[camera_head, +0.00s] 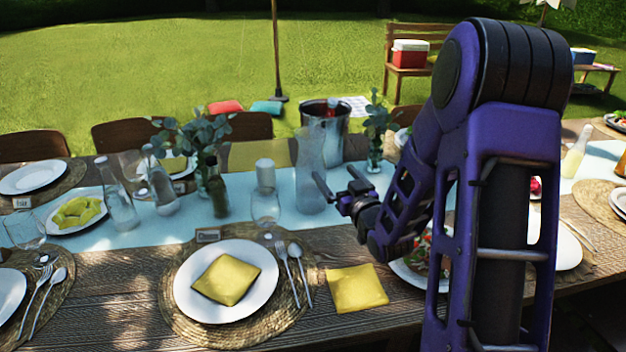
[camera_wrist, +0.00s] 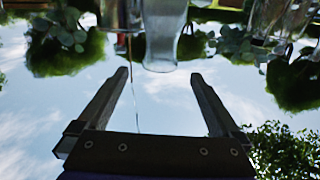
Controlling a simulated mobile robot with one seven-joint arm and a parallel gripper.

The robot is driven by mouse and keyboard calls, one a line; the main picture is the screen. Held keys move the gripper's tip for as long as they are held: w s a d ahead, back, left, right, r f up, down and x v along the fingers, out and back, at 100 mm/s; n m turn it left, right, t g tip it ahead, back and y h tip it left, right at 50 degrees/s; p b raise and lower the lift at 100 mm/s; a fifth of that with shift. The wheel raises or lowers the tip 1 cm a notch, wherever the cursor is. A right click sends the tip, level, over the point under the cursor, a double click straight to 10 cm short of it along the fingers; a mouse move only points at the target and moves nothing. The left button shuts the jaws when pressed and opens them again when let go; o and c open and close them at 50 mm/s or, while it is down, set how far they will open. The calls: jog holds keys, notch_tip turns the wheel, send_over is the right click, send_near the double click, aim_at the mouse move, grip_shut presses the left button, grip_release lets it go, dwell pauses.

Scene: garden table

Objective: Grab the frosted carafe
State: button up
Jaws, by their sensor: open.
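The frosted carafe (camera_head: 311,180) stands upright on the pale blue runner, left of my gripper (camera_head: 336,177) in the head view. My gripper is open and empty, its two fingers spread and pointing towards the carafe. In the wrist view, which looks upside down, the carafe (camera_wrist: 163,30) comes down from the top edge, in line with the gap between the fingertips (camera_wrist: 160,74). The fingers do not appear closed around it. Whether a fingertip touches it I cannot tell.
A stemmed glass (camera_head: 265,205) and dark bottle (camera_head: 217,190) stand left of the carafe. A metal ice bucket (camera_head: 336,135) is behind it, and a leafy vase (camera_head: 376,150) is behind right. A plate (camera_head: 226,312) with yellow napkin lies in front.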

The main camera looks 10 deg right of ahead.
aim_at(316, 151)
jog(key=w, duration=0.3)
jog(key=w+a, duration=0.1)
jog(key=w, duration=0.3)
jog(key=w+a, duration=0.1)
jog(key=w, duration=0.2)
jog(key=shift+w+a, duration=0.1)
jog(key=shift+w, duration=0.25)
jog(key=shift+w+a+r, duration=0.1)
jog(key=shift+w+a, duration=0.15)
jog(key=shift+w, duration=0.65)
jog(key=shift+w+a+r, duration=0.1)
jog(key=shift+w+a, duration=0.1)
jog(key=shift+w, duration=0.65)
jog(key=shift+w+a+r, duration=0.1)
jog(key=shift+w+a, duration=0.15)
jog(key=shift+w, duration=0.65)
grip_shut()
jog(key=shift+r, duration=0.1)
